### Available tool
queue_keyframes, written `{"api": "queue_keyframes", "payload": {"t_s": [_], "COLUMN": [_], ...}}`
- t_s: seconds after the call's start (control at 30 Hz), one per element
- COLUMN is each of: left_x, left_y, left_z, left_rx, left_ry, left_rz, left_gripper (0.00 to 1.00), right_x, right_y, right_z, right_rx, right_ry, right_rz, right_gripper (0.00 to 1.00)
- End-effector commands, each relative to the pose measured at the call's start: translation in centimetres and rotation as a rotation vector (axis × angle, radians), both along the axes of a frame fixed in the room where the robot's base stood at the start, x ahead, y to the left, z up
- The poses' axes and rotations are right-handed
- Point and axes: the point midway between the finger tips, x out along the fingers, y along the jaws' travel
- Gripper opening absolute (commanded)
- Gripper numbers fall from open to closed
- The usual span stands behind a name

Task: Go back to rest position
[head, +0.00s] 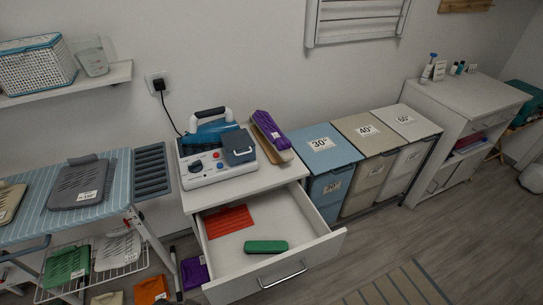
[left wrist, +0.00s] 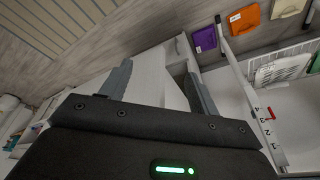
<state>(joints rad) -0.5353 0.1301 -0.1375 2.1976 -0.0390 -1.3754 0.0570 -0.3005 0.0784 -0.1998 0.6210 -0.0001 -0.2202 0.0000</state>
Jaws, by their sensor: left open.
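My left gripper (left wrist: 158,70) shows in the left wrist view with its two fingers apart and nothing visible between them. A pale surface, perhaps the drawer cabinet, lies beyond the fingers. Neither gripper shows in the head view, and my right gripper is in no view. In the head view a white drawer (head: 310,246) stands open. A green item (head: 266,247) and a red-orange folded item (head: 229,221) lie inside it, apart from each other.
A steam iron station (head: 213,167) and a purple item (head: 269,129) stand on the cabinet top. The striped ironing board (head: 117,190) is at left, a wire basket (head: 90,268) below it. Lidded bins (head: 333,148) stand right. Floor (head: 445,235) is clear at right, around a striped rug (head: 395,287).

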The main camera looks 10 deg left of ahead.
Motion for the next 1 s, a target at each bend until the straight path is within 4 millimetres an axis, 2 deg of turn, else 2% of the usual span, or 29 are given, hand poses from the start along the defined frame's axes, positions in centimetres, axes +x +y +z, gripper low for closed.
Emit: {"api": "queue_keyframes", "payload": {"t_s": [0.03,0.17,0.27,0.3,0.37,0.4,0.5,0.6,0.7,0.8,0.9,1.0], "left_x": [0.1,-0.1,-0.9,-1.5,-2.8,-3.9,-7.1,-10.7,-14.1,-16.7,-18.3,-19.1], "left_y": [0.0,0.0,0.1,0.1,0.3,0.4,0.9,1.5,2.1,2.6,2.9,3.3], "left_z": [-2.5,-8.6,-14.7,-17.5,-21.8,-24.6,-30.8,-35.6,-38.8,-40.7,-41.6,-42.0], "left_rx": [0.004,0.006,0.008,0.009,0.010,0.010,0.014,0.017,0.018,0.021,0.022,0.022], "left_ry": [0.012,0.033,0.055,0.064,0.082,0.092,0.118,0.141,0.159,0.173,0.179,0.182], "left_rz": [-0.004,-0.007,-0.012,-0.014,-0.016,-0.019,-0.024,-0.029,-0.035,-0.039,-0.041,-0.042], "left_gripper": [0.61,0.61,0.61,0.61,0.61,0.61,0.61,0.61,0.61,0.61,0.61,0.61], "right_x": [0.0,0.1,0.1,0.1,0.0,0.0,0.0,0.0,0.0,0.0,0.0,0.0], "right_y": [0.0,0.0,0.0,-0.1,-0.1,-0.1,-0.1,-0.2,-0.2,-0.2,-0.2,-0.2], "right_z": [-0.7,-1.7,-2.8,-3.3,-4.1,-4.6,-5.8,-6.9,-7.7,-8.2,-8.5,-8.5], "right_rx": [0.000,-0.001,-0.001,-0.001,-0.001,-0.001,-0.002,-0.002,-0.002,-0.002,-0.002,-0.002], "right_ry": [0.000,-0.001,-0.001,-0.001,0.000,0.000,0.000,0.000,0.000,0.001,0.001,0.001], "right_rz": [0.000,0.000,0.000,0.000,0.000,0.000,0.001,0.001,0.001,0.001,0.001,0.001], "right_gripper": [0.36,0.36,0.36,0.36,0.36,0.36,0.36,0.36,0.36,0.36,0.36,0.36]}}
